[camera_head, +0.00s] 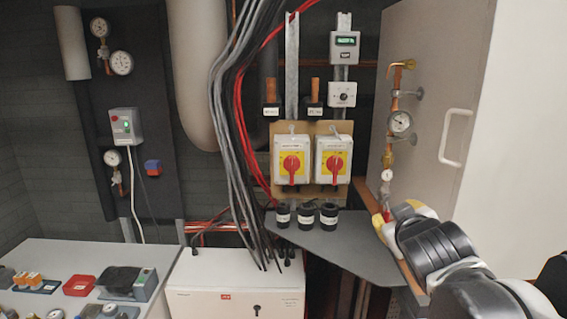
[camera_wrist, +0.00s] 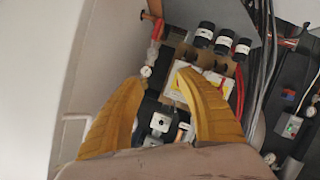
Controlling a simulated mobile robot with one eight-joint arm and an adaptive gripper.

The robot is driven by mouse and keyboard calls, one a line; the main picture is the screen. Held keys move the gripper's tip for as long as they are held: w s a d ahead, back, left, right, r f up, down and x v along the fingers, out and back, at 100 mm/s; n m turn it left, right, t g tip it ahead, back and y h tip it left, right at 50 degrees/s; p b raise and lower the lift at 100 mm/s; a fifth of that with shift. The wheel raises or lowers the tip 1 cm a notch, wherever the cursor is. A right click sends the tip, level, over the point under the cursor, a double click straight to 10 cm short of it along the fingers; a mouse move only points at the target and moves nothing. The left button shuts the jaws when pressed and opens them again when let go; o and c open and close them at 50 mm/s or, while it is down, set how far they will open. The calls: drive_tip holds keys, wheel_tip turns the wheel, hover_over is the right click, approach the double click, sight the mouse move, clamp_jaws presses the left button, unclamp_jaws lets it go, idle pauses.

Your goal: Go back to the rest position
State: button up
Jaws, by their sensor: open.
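My gripper (camera_wrist: 160,88) shows in the wrist view as two yellow fingers spread apart, with nothing between them. In the head view my dark arm comes in from the lower right, and the gripper (camera_head: 398,218) is at its far end, beside the right edge of the grey shelf. The copper pipe with gauges stands just behind it in that view. The fingertips are small and partly hidden there, and I cannot tell whether they touch the pipe.
Two red rotary switches (camera_head: 291,167) sit on a wooden board above the grey shelf (camera_head: 345,255), which bears three black cylinders (camera_head: 306,217). Black cables hang to their left. A white cabinet door with a handle (camera_head: 456,138) stands at right. A bench (camera_head: 40,255) with parts is lower left.

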drive_tip(key=s+a+f+m+g+y+b, duration=0.1)
drive_tip(key=s+f+b, duration=0.4)
drive_tip(key=f, duration=0.6)
drive_tip(key=s+a+f+m+g+y+b, duration=0.1)
drive_tip(key=s+a+f+g+b, duration=0.1)
drive_tip(key=s+f+b, duration=0.3)
drive_tip(key=s+a+f+m+g+b, duration=0.1)
drive_tip(key=s+f+g+b, duration=0.3)
drive_tip(key=s+f, duration=0.5)
wheel_tip(320, 180, down, 9)
drive_tip(key=shift+s+a+f+m+y+b, duration=0.1)
drive_tip(key=shift+s+a+m+y+b, duration=0.3)
drive_tip(key=shift+b, duration=0.4)
